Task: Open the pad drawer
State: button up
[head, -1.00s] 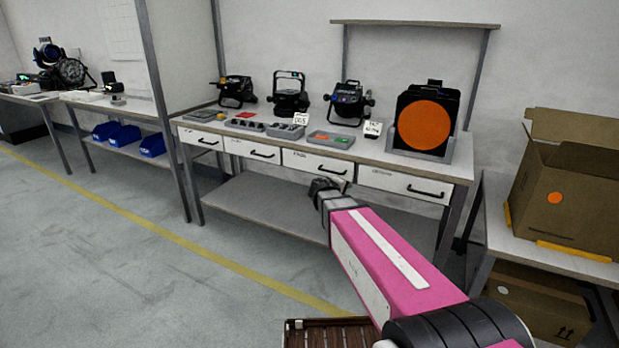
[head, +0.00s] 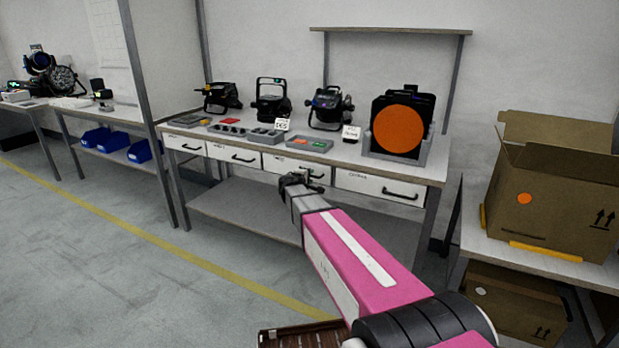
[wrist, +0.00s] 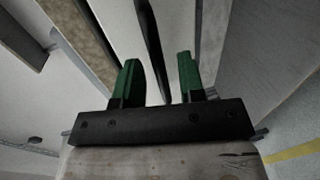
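A bench holds a row of white-fronted drawers with black bar handles, all looking shut. The third drawer from the left (head: 272,163) carries a small label too blurred to read for certain; my gripper partly hides its front. Its handle (head: 315,174) shows just right of my gripper. My gripper (head: 290,181) is at that drawer's front. In the wrist view its two green fingers (wrist: 158,60) stand apart, and a dark bar (wrist: 151,45), apparently the handle, runs through the gap between them. I cannot tell whether either finger touches it.
The benchtop (head: 345,155) above carries several stage lights and grey trays. An orange-faced light (head: 398,128) stands at its right end. A low shelf (head: 260,215) lies under the drawers. A cardboard box (head: 550,195) stands on a table at right. The floor at left is clear.

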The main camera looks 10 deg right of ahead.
jog(key=shift+x, duration=0.75)
grip_shut()
jog(key=shift+s, duration=0.1)
